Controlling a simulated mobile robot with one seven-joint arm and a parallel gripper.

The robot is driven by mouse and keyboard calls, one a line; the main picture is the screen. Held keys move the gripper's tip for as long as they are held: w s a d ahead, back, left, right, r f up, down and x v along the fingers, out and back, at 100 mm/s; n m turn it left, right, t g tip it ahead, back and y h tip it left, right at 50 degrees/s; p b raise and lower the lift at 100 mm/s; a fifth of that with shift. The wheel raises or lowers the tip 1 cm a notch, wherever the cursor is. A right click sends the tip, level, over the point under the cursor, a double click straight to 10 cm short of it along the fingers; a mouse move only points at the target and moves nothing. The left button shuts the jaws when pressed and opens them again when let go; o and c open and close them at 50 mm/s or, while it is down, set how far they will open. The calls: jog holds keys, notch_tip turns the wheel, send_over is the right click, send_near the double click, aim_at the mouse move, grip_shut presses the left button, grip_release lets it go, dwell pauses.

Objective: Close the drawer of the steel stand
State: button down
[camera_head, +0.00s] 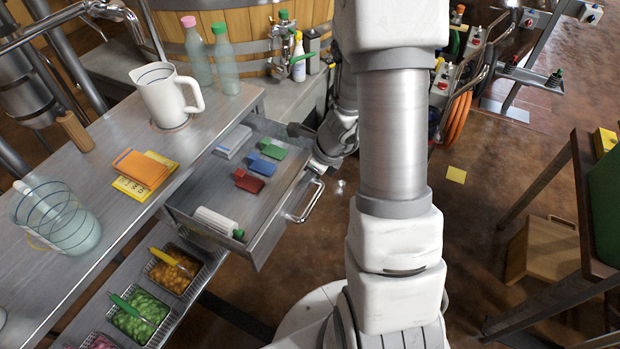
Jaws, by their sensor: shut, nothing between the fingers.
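The steel stand (95,175) is on the left. Its drawer (262,238) is pulled out to the right, with a bar handle (308,204) on its front. Inside lie a flat grey-white item (233,141), a green and blue piece (268,150), a red piece (249,181) and a white tube with a green cap (218,222). My gripper (298,130) is at the drawer's far right corner, above and behind the handle. It is small, dark and partly hidden by my wrist; it looks shut and empty. Whether it touches the drawer, I cannot tell.
On the stand top are a white jug (168,95), orange and yellow pads (141,170) and a clear striped jar (58,215). Baskets with green (140,315) and orange (173,270) contents sit below the drawer.

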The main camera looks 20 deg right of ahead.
jog(key=w+a+p, duration=0.3)
jog(key=w+a, duration=0.1)
jog(key=w, duration=0.1)
jog(key=w+a+p, duration=0.3)
jog(key=w+a, duration=0.1)
jog(key=w, duration=0.1)
jog(key=w+a+p, duration=0.4)
jog(key=w, duration=0.1)
jog(key=shift+w+a+r, duration=0.1)
jog(key=shift+w+a, duration=0.1)
jog(key=shift+w, duration=0.15)
jog(key=shift+w+a+p, duration=0.35)
jog(key=shift+w+a, duration=0.05)
jog(key=shift+w, duration=0.25)
jog(key=shift+s+d, duration=0.1)
